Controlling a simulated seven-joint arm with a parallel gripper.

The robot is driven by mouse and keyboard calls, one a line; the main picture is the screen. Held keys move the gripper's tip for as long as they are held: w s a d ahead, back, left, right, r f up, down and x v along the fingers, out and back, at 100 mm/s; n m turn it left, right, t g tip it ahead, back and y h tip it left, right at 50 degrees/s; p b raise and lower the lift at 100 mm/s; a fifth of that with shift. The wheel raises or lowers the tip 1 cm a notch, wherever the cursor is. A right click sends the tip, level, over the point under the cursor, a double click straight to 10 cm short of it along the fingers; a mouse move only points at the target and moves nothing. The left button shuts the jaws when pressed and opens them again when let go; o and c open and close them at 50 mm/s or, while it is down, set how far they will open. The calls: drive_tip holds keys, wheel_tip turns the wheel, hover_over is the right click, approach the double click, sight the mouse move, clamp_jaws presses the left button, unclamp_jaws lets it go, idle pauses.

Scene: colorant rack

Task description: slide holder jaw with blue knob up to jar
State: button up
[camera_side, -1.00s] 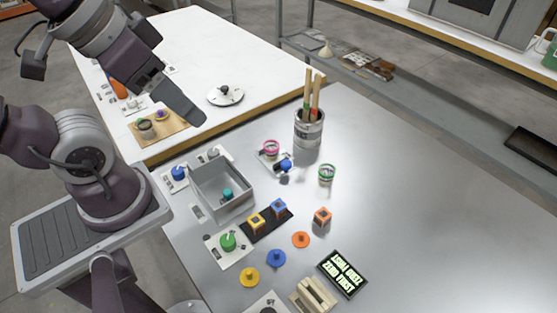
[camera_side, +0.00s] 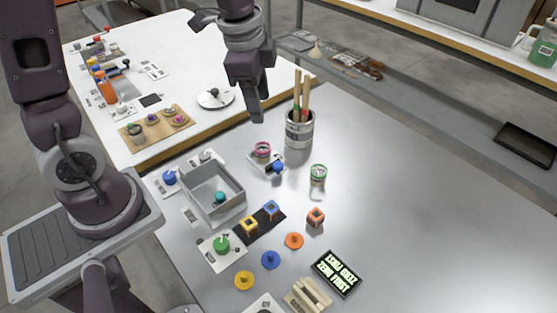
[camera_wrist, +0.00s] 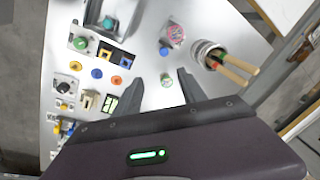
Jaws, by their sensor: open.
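The holder is a white plate (camera_side: 252,158) near the table's middle. A pink-rimmed jar (camera_side: 262,150) stands on it, and the blue knob (camera_side: 278,167) of its jaw is at the plate's front right. The jaw itself is too small to make out. In the wrist view the pink-rimmed jar (camera_wrist: 174,33) and the blue knob (camera_wrist: 164,51) are ahead of the fingers. My gripper (camera_side: 257,117) is above and behind the holder, pointing down, apart from it. In the wrist view my gripper (camera_wrist: 161,92) has its two fingers apart with nothing held between them.
A can with wooden-handled tools (camera_side: 299,130) stands right of the holder. A green-rimmed jar (camera_side: 318,174) is in front of the can. A grey open bin (camera_side: 232,207) is to the left. Blocks, colored knobs and a display (camera_side: 336,274) lie in front. The table's right side is clear.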

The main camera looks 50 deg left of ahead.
sight(279, 165)
drive_tip(key=w+f+m, duration=0.2)
drive_tip(key=f, duration=0.5)
drive_tip(key=w+f+m+g, duration=0.1)
drive_tip(key=w+f+m, duration=0.1)
drive_tip(key=f, duration=0.5)
drive_tip(key=w+a+f+m+g, duration=0.1)
drive_tip(key=w+f+m, duration=0.1)
drive_tip(key=f, duration=0.6)
clamp_jaws()
drive_tip(key=shift+r, duration=0.1)
